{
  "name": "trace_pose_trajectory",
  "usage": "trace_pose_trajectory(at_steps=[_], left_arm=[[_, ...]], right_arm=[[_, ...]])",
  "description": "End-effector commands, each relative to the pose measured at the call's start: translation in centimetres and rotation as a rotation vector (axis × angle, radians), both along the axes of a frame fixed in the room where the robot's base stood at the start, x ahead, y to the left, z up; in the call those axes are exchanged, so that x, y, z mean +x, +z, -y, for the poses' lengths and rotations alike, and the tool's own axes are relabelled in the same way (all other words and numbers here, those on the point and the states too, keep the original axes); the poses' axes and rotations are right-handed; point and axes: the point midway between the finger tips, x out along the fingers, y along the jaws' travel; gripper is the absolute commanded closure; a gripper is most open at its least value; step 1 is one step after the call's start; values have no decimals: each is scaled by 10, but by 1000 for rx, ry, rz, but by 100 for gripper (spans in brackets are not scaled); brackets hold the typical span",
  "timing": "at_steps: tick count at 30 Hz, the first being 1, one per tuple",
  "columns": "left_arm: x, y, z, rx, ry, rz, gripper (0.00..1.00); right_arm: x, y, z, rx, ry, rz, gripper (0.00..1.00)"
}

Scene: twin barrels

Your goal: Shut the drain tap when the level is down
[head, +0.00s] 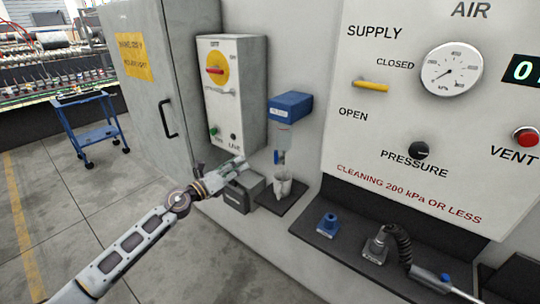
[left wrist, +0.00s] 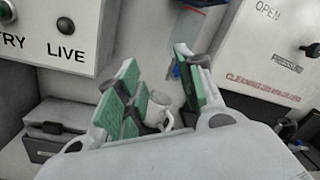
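The filter unit has a blue head (head: 290,105) with a clear bowl (head: 284,136) under it, fixed to the wall panel. A small blue drain tap (head: 279,157) hangs below the bowl, above a white cup (head: 283,187). The liquid level is too small to read. My left gripper (head: 236,166) is open and empty, left of the tap and apart from it. In the left wrist view the green-padded fingers (left wrist: 157,60) stand apart; the blue tap (left wrist: 175,72) shows beside the right finger and the cup (left wrist: 160,112) lies beyond, partly hidden. My right gripper is out of view.
A grey switch box (head: 231,90) is on the wall left of the filter. A dark grey box (head: 243,191) stands beside the cup. The air panel (head: 430,125) is to the right, with a black shelf (head: 340,240) holding fittings and a hose below.

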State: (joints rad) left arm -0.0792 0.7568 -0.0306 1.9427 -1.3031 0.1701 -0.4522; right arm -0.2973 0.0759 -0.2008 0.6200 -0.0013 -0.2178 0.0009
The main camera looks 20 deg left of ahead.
Motion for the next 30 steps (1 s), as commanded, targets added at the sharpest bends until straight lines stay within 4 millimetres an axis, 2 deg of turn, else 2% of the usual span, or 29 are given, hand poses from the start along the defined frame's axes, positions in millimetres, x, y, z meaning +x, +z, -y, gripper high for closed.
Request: trace_pose_trajectory(at_steps=[4,12,20,30], left_arm=[[-9,8,21,161,-40,65,63],[-14,-5,32,429,-81,137,63],[-16,-8,34,519,-91,176,63],[-15,-8,34,523,-90,179,63]], right_arm=[[0,0,8,-8,2,0,60],[0,0,18,-20,2,-2,60],[0,0,17,-18,1,-2,60],[-1,0,1,-1,-2,-2,60]])
